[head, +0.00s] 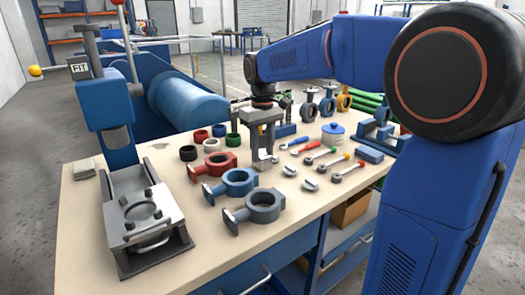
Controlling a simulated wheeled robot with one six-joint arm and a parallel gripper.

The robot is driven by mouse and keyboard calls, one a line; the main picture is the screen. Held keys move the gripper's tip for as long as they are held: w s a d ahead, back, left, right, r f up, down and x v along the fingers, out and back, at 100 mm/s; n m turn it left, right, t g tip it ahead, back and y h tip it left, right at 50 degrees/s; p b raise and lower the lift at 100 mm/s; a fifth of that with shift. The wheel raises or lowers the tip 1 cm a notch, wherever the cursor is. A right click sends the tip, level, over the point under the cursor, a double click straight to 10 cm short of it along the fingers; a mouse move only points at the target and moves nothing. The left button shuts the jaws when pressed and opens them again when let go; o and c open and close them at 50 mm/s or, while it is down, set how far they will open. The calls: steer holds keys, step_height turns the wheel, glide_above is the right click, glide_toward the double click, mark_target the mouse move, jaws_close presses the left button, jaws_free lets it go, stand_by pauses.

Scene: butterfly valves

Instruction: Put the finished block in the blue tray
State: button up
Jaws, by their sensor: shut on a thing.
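My gripper (265,160) points down over the middle of the workbench, with its fingers close to the bench top. It is shut on a small pale metallic piece (266,166), which looks like the block. The fingers hide much of it, and I cannot tell whether it touches the bench. A low blue piece (286,130) shows just behind and right of my gripper. It could be the blue tray, but its inside is not clear.
Valve bodies (238,182) lie left and in front of my gripper, with seat rings (188,153) behind them. A press with a grey fixture (145,215) stands left. Bare bench lies at front (300,225).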

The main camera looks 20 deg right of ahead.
steer(key=shift+f, duration=0.1)
steer(key=o, duration=1.3)
steer(key=shift+o, duration=0.2)
